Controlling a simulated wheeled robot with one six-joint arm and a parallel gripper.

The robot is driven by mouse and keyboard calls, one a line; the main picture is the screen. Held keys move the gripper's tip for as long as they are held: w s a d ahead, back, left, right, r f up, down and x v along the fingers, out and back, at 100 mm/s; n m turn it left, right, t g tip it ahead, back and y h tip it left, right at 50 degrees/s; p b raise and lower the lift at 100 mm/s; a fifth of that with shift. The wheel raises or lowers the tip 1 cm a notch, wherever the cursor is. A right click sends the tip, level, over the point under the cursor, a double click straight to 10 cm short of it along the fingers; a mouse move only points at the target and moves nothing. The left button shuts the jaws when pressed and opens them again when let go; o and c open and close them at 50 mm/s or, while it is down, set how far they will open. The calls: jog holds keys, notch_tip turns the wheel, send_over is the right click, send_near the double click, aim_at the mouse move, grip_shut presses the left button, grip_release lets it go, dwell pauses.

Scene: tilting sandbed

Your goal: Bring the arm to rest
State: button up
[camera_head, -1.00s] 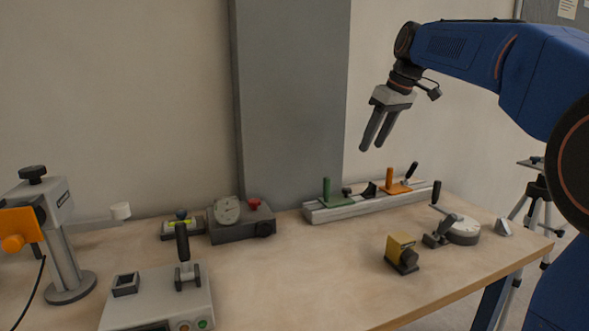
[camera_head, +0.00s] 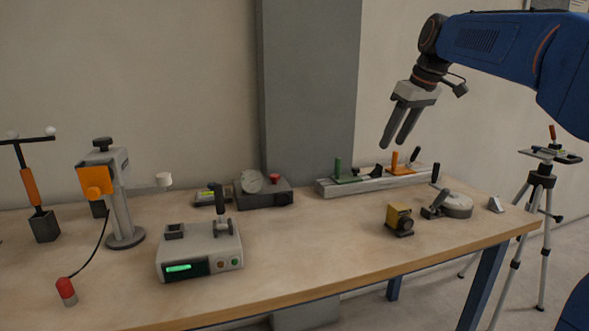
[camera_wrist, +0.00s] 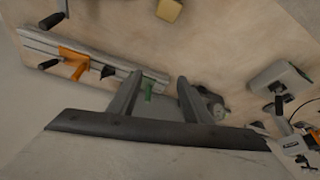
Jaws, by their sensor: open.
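My gripper (camera_head: 398,139) is at the end of my blue arm, raised well above the back right of the workbench (camera_head: 320,262). Its two grey fingers point down, stand apart, and have nothing between them. In the head view the fingers hang over a grey rail (camera_head: 380,181), which carries a green post (camera_head: 338,168) and an orange clamp piece (camera_head: 395,163). In the wrist view both fingers (camera_wrist: 157,98) show above the bench, with the rail (camera_wrist: 82,52) at upper left. There is a clear gap between fingers and rail.
A grey pillar (camera_head: 310,90) stands behind the bench. A yellow block (camera_head: 399,218) and a round dial device (camera_head: 457,205) sit at right. A control box (camera_head: 205,252) and a stand with an orange head (camera_head: 122,205) are at left. A tripod (camera_head: 541,195) stands beyond the right edge.

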jog(key=s+d+f+m+h, duration=0.1)
jog(key=s+f+m, duration=0.2)
jog(key=s+f, duration=1.2)
jog(key=s+d+f+m+t+h, duration=0.1)
jog(key=s+f+m, duration=0.2)
jog(key=s+f, duration=1.1)
jog(key=s, duration=0.7)
jog(key=shift+d+f+m+h, duration=0.3)
jog(key=shift+f+m, duration=0.05)
jog(key=shift+m, duration=0.05)
